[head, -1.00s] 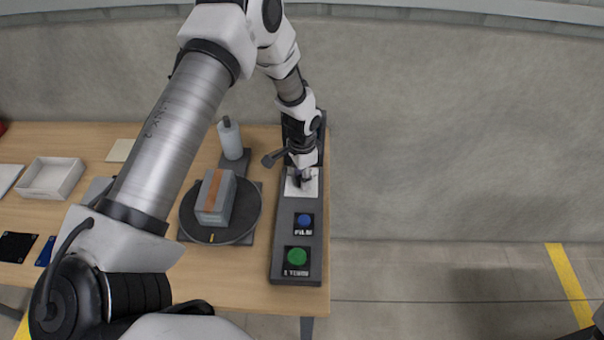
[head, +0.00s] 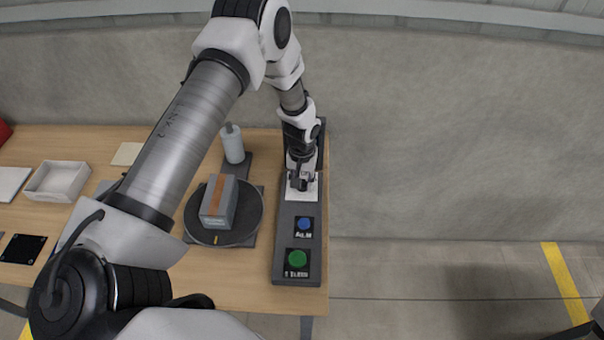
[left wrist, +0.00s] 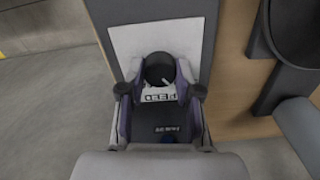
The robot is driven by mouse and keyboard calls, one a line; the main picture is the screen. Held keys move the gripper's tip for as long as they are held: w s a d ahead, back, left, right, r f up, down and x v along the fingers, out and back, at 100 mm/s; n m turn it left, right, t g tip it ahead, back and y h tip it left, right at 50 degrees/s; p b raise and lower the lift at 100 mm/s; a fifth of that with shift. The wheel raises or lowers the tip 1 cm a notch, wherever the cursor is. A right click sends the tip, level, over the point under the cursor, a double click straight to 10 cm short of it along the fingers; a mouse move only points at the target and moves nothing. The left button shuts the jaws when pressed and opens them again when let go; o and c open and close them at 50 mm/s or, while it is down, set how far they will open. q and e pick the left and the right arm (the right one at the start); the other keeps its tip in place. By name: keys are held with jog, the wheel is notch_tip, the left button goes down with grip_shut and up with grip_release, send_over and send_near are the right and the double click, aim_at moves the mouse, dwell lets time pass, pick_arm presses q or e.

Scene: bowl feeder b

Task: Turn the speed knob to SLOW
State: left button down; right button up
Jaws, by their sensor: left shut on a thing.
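The speed knob (left wrist: 159,69) is a round black knob with a light pointer line, on a white plate (left wrist: 122,45) on the dark control panel. My left gripper (left wrist: 160,88) is shut on the knob, with a finger on each side. In the head view my left gripper (head: 301,182) comes down over the white plate (head: 302,193) and hides the knob. My right gripper is not in view.
A white roll (head: 233,146) stands behind.

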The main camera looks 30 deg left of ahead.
pick_arm(q)
jog(key=shift+n+p, duration=0.3)
jog(key=shift+n, duration=0.5)
jog(key=c, duration=0.8)
grip_release()
jog(key=shift+r, duration=0.1)
notch_tip(320, 180, up, 12)
jog(key=shift+f, duration=0.1)
